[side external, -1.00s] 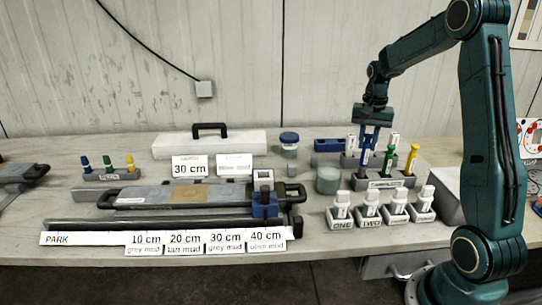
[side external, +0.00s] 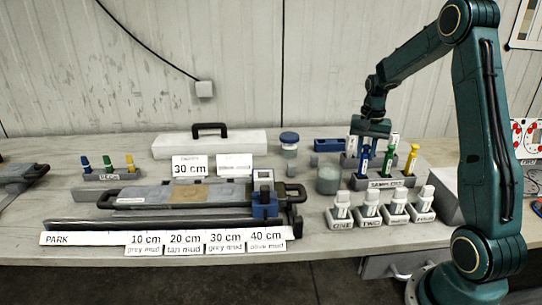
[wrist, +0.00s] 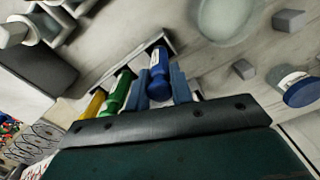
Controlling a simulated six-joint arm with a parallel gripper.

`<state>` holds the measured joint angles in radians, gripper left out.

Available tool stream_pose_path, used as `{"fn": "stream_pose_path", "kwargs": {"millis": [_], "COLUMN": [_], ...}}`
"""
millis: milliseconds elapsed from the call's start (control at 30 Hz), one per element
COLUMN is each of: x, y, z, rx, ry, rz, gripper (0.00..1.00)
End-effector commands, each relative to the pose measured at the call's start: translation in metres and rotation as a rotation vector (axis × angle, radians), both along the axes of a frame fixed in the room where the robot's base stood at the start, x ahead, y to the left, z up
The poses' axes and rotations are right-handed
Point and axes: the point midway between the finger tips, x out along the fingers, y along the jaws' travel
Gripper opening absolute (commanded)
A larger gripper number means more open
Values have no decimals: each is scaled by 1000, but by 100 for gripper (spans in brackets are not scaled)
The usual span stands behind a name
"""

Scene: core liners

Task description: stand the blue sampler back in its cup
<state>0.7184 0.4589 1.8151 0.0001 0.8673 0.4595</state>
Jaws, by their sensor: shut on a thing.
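The blue sampler (side external: 364,158) is upright between the fingers of my gripper (side external: 368,142), which is shut on it. In the wrist view, the blue sampler (wrist: 159,75) lies between the two blue fingers of my gripper (wrist: 160,88). Its lower end is at the left end of the grey rack (side external: 385,183) labelled SAMPLERS, in line with the green sampler (side external: 388,160) and the yellow sampler (side external: 411,159). I cannot tell whether its tip is inside the cup or just above it.
Several white-capped holders (side external: 369,210) stand in front of the rack. A grey-green round tub (side external: 328,180) is close on its left. A blue-lidded jar (side external: 289,143) and a blue block (side external: 328,145) stand behind left.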

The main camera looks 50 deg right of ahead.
Motion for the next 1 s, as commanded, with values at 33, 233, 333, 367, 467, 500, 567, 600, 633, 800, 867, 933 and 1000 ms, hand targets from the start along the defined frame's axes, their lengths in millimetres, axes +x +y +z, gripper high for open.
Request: {"fn": "stream_pose_path", "kwargs": {"millis": [33, 233, 333, 367, 467, 500, 567, 600, 633, 800, 867, 933, 1000], "x": [0, 0, 0, 0, 0, 0, 0, 0, 0, 0, 0, 0, 1], "y": [0, 0, 0, 0, 0, 0, 0, 0, 0, 0, 0, 0, 0], "z": [0, 0, 0, 0, 0, 0, 0, 0, 0, 5, 8, 12, 16], "rx": [0, 0, 0, 0, 0, 0, 0, 0, 0, -1, -1, -1, -1], "ry": [0, 0, 0, 0, 0, 0, 0, 0, 0, -1, 0, -1, -2], "rz": [0, 0, 0, 0, 0, 0, 0, 0, 0, 0, 0, 0, 0], "gripper": [0, 30, 48, 48, 48, 48, 48, 48, 48, 48, 48, 48, 48]}}
